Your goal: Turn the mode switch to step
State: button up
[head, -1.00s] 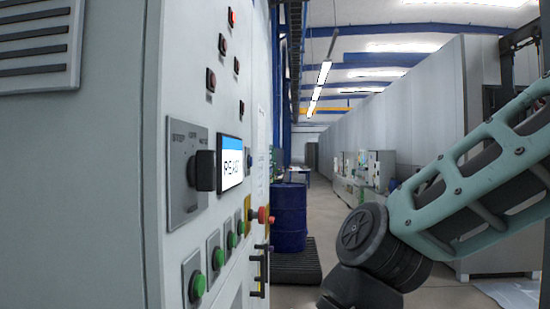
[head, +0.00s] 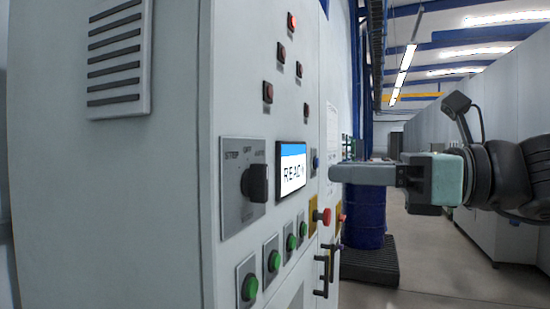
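The mode switch is a black knob (head: 257,183) on a grey plate (head: 237,212) on the cabinet front, left of centre. The plate's labels read STEP at the left, what looks like OFF in the middle, and a right label that is hard to read. The knob is seen nearly edge-on, so I cannot tell which label it points to. My gripper (head: 335,173) is to the right of the switch, apart from it, pointing left toward the cabinet. Its fingers are seen from the side, and any gap between them is hidden.
A screen (head: 291,169) reading READY or similar sits right of the switch. Below are several green buttons (head: 250,287) and a red emergency knob (head: 323,216). Black handles (head: 322,280) stick out farther along. A blue drum (head: 364,222) stands behind. The floor to the right is clear.

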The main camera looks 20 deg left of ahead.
aim_at(267, 169)
jog(key=a+p, duration=0.1)
jog(key=a, duration=0.2)
jog(key=a+p, duration=0.1)
jog(key=a, duration=0.2)
jog(key=a+p, duration=0.1)
jog(key=a, duration=0.2)
jog(key=shift+w+a+r+p, duration=0.15)
jog(key=shift+w+a+p, duration=0.2)
jog(key=shift+a, duration=0.85)
grip_shut()
